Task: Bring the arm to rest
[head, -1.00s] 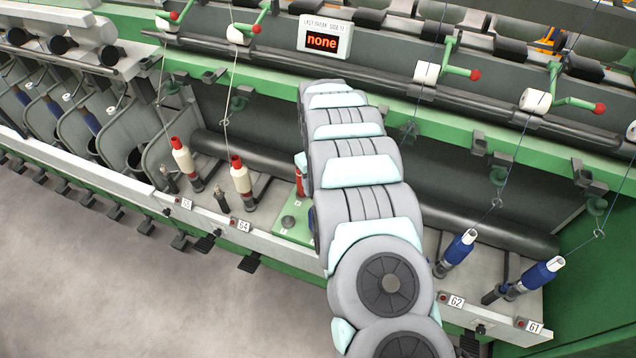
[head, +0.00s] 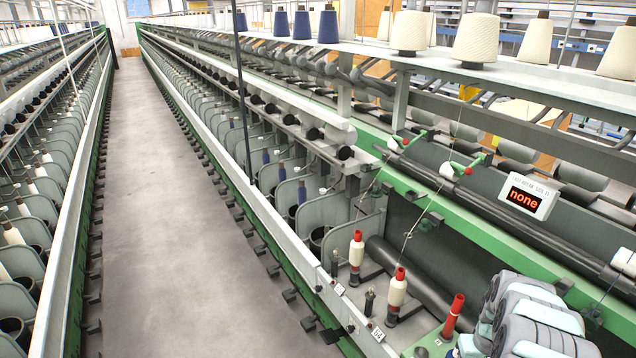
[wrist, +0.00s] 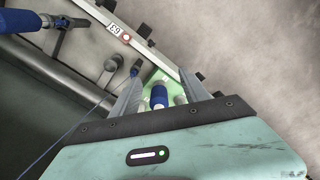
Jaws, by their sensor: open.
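My arm (head: 532,318), grey with pale teal pads, shows at the lower right edge of the head view; its end is out of that picture. My gripper (wrist: 161,86) shows in the wrist view with its two grey fingers apart. A blue cylinder (wrist: 159,97) shows between the fingers, over a green plate (wrist: 155,77). I cannot tell whether the fingers touch it; no grip on it shows. The gripper is close to the spinning frame's front rail (wrist: 145,42), near the label 63 (wrist: 113,28).
A red tube (head: 453,316) stands beside my arm, near two red-topped cream bobbins (head: 397,290). The display (head: 527,194) reads "none". A blue bobbin (wrist: 62,20) is at the wrist view's upper left. The grey aisle floor (head: 150,200) is clear.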

